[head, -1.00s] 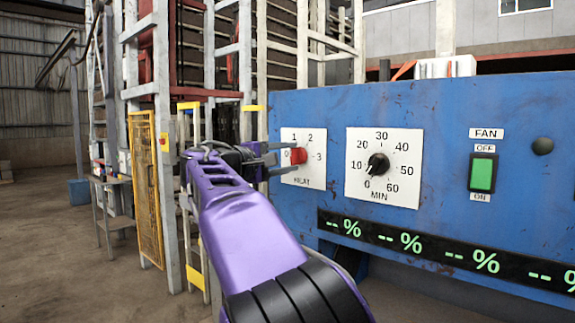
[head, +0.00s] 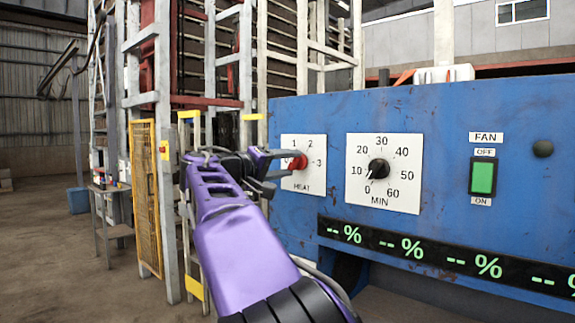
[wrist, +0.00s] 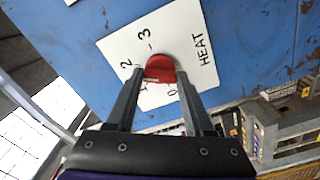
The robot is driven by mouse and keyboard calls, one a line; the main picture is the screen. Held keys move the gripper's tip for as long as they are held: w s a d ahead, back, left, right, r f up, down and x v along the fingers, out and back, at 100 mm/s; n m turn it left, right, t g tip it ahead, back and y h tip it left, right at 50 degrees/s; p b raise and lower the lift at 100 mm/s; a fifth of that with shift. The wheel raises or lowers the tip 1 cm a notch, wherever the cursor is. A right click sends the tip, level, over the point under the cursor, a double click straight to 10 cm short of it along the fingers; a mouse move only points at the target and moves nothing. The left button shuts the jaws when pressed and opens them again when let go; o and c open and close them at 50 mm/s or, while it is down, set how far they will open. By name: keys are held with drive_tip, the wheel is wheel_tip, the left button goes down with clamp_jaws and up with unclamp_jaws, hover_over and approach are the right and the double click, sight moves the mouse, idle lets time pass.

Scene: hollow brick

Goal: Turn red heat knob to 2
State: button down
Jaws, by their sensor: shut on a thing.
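The red heat knob (head: 297,162) sits on a white dial plate (head: 312,149) marked 1, 2, 3 and HEAT, on the left of the blue panel. My gripper (head: 284,166) reaches it from the left, with its fingers on either side and shut on the knob. In the wrist view, the knob (wrist: 160,68) lies between the two finger ends of my gripper (wrist: 158,80), and the dial plate is turned, with HEAT at the right. The fingers hide part of the 1 and 0 there. I cannot tell exactly which number the knob points at.
The blue panel (head: 450,130) also carries a black MIN timer knob (head: 378,169), a green FAN switch (head: 483,176) and a dark percent display strip (head: 430,250). A yellow mesh guard (head: 145,195) stands at the left. The floor at far left is open.

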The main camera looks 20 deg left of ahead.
idle(0.4)
drive_tip(key=shift+c, duration=1.4)
unclamp_jaws()
drive_tip(key=shift+s, duration=0.1)
drive_tip(key=v, duration=1.7)
drive_tip(key=shift+s+a, duration=0.1)
drive_tip(key=shift+s, duration=0.05)
